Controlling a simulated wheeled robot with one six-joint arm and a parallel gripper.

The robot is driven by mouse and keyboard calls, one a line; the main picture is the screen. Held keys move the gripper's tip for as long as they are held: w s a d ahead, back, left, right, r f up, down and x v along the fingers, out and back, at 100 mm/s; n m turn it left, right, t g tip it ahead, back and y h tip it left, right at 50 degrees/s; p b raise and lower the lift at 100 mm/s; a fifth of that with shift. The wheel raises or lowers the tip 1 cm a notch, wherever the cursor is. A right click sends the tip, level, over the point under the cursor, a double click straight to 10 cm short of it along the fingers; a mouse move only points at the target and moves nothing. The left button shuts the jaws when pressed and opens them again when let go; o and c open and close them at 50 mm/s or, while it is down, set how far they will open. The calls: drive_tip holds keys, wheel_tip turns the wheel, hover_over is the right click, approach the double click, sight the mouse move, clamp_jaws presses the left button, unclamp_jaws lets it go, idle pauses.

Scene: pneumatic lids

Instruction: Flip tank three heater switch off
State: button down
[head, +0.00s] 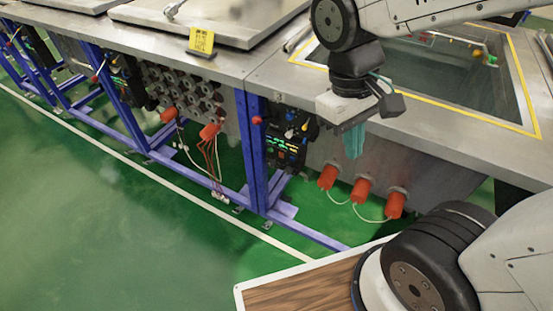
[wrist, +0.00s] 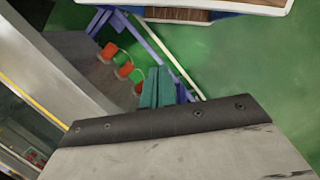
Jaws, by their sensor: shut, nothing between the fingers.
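A dark control panel (head: 285,148) with small green lights, coloured cables and plugs is mounted under the bench edge, just right of a blue leg. A small red knob (head: 257,120) is on that leg. I cannot make out a heater switch or a tank number. My gripper (head: 354,143), with teal fingers, hangs pointing down in front of the bench edge, right of the panel and apart from it. The fingers are shut and empty. They also show in the wrist view (wrist: 157,88), where the panel is not clearly seen.
An open tank (head: 425,75) with a yellow border is behind my gripper. Red-orange caps (head: 362,188) joined by white cable sit below it. Other panels (head: 128,78) and blue legs (head: 115,105) continue left. A yellow sign (head: 201,40) stands on the left bench. The green floor (head: 110,220) is clear.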

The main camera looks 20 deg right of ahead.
drive_tip(key=w+a+f+n+t+h, duration=0.2)
drive_tip(key=w+a+f+n+t, duration=0.1)
drive_tip(key=w+f+n, duration=0.3)
drive_tip(key=w+a+f+n+t+h, duration=0.3)
drive_tip(key=w+a+f+n, duration=0.3)
drive_tip(key=f+n, duration=0.4)
drive_tip(key=w+a+f+n+t+h, duration=0.2)
drive_tip(key=w+a+f+n+t, duration=0.3)
drive_tip(key=f, duration=1.1)
drive_tip(key=w+n, duration=0.2)
drive_tip(key=shift+w+a+n+h, duration=0.25)
drive_tip(key=shift+w+n+h, duration=0.05)
drive_tip(key=shift+w+n, duration=0.1)
approach(281, 155)
drive_tip(key=x, duration=0.2)
drive_tip(key=f+x, duration=0.1)
drive_tip(key=x, duration=0.2)
drive_tip(key=shift+f, duration=0.1)
drive_tip(key=shift+w+d, duration=0.4)
drive_tip(key=shift+a, duration=0.1)
